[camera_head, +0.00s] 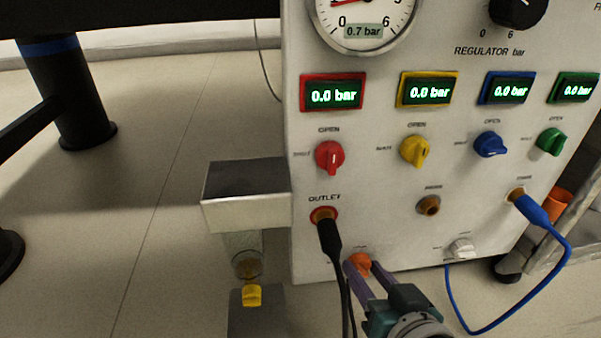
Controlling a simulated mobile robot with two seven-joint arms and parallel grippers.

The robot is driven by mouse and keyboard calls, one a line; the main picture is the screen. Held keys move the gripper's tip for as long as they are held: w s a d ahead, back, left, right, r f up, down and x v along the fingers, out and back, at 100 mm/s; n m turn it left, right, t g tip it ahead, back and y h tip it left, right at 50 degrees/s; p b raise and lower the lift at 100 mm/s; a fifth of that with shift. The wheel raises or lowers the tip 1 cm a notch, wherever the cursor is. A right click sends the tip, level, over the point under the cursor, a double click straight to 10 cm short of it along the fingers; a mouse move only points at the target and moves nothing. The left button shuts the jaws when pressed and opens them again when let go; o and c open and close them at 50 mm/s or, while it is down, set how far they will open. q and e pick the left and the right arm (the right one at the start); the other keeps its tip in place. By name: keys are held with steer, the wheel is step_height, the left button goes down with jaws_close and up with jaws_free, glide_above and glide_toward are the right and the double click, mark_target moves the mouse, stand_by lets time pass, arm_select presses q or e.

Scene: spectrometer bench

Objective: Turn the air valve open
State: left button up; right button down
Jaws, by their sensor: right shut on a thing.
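A white panel (370,183) carries several valve knobs. An orange knob (360,262) sits low on the panel, near its bottom edge. My right gripper (363,271) comes from below, with its purple fingers shut on the orange knob. The knob's label is too small to read and its lower part is hidden by the fingers. Higher up is a row of red (329,157), yellow (415,151), blue (490,145) and green (551,141) knobs under "OPEN" labels. My left gripper is not in view.
A black hose (328,236) hangs from the outlet just left of my right gripper. A blue hose (562,262) loops at the right. A white knob (461,248) sits low right. The displays above the knob row read 0.0 bar; the gauge (362,17) shows 0.7 bar.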

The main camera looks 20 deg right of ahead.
steer(key=m+b, duration=0.1)
steer(key=m+y+b, duration=0.1)
steer(key=m+t, duration=0.1)
steer(key=shift+s+d+f+y+b, duration=0.1)
steer(key=shift+d+f+y+b, duration=0.2)
steer(key=shift+y+b, duration=0.1)
steer(key=shift+m+t+y+b, duration=0.3)
steer(key=shift+m+y+b, duration=0.1)
steer(key=shift+m+b, duration=0.45)
steer(key=shift+m, duration=0.25)
steer(key=shift+r, duration=0.1)
steer(key=shift+c, duration=2.2)
jaws_free()
